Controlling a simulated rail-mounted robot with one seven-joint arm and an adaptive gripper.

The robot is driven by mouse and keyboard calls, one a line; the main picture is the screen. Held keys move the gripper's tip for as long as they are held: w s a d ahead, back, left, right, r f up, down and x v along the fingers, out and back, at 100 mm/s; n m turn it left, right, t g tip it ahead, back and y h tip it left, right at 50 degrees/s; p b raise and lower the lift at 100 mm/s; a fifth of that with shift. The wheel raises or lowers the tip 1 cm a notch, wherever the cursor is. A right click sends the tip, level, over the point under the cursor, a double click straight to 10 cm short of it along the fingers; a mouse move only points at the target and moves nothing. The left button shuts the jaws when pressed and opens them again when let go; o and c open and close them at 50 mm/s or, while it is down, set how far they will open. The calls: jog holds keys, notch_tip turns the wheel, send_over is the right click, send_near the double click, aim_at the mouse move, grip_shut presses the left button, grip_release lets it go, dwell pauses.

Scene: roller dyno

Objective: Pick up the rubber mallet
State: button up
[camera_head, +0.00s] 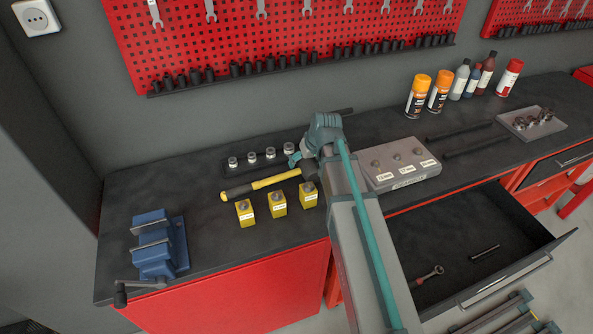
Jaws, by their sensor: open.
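The rubber mallet (262,185) lies on the dark workbench top, left of my arm. Its yellow handle with dark parts runs from lower left to upper right. Its right end, with what looks like a dark head, is partly covered by my arm. My gripper (296,160) shows only in part, beside the far end of my arm and just above the right end of the handle. It is open and appears empty. Whether its fingers touch the mallet cannot be told from this view.
Three yellow blocks (278,204) stand just in front of the mallet. A dark rack of sockets (251,160) lies behind it. A blue vise (154,246) sits at the left, a grey labelled tray (402,163) at the right. A drawer (475,250) stands open below.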

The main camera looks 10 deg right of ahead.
grip_shut()
dwell(0.5)
